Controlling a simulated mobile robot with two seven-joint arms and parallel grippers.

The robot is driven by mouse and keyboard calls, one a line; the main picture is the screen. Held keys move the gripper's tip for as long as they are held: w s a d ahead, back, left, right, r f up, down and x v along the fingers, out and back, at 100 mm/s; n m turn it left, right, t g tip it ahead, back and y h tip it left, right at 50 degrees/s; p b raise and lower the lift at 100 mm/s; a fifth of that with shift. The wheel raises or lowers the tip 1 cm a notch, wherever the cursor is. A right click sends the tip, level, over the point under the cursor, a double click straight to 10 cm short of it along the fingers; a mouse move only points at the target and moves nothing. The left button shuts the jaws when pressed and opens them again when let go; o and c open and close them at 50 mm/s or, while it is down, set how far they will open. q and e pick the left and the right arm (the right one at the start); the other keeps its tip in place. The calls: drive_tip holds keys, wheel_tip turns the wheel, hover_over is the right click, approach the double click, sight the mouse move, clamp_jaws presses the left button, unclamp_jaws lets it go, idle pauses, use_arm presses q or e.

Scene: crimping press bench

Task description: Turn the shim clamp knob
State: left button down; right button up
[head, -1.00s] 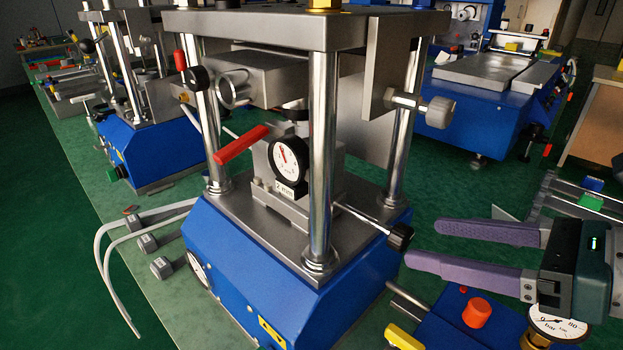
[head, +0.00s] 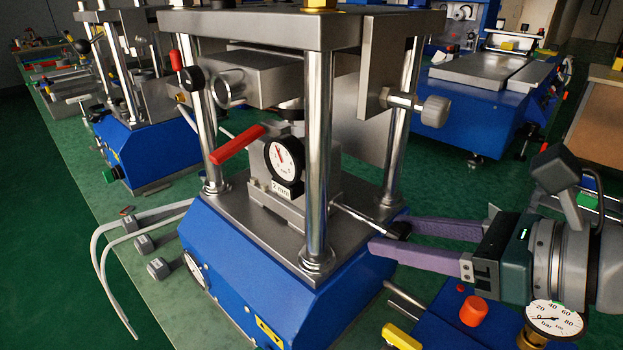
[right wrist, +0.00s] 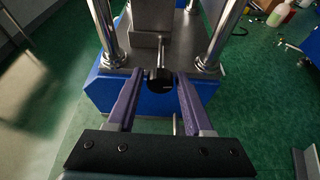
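The black knob (head: 399,231) that I take for the shim clamp knob sits on the end of a thin steel rod, low on the right side of the blue press. It also shows in the right wrist view (right wrist: 160,81). My right gripper (head: 391,237) is open with its purple fingers reaching in from the right. In the right wrist view its fingertips (right wrist: 159,75) stand on either side of the knob, with a small gap showing at each side. In the head view the upper finger partly hides the knob. My left gripper is not in view.
Steel columns (head: 319,150) rise near the knob. A grey knob (head: 434,110) juts out higher on the press. A red button (head: 473,311), pressure gauge (head: 553,319) and yellow part (head: 401,337) lie below my right gripper. A dial gauge (head: 284,158) sits inside the press.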

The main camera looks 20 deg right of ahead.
clamp_jaws()
idle(0.3)
drive_tip(key=shift+r+n+p, duration=0.2)
drive_tip(key=shift+n+p, duration=0.2)
drive_tip(key=shift+p, duration=0.35)
drive_tip(key=shift+a+n+t+h+p, duration=0.15)
drive_tip(key=shift+n+t+h+p, duration=0.15)
drive_tip(key=shift+n+h+p, duration=0.5)
drive_tip(key=shift+f+n+t+h+p, duration=0.2)
drive_tip(key=shift+n+t+h+p, duration=0.25)
drive_tip(key=shift+n, duration=0.35)
drive_tip(key=shift+s+a+f+n+t+h+b, duration=0.1)
drive_tip(key=shift+n+t+h+b, duration=0.2)
drive_tip(key=shift+n, duration=0.45)
drive_tip(key=shift+a+n+t+h+b, duration=0.1)
drive_tip(key=shift+n+t+h, duration=0.2)
drive_tip(key=shift+n, duration=0.45)
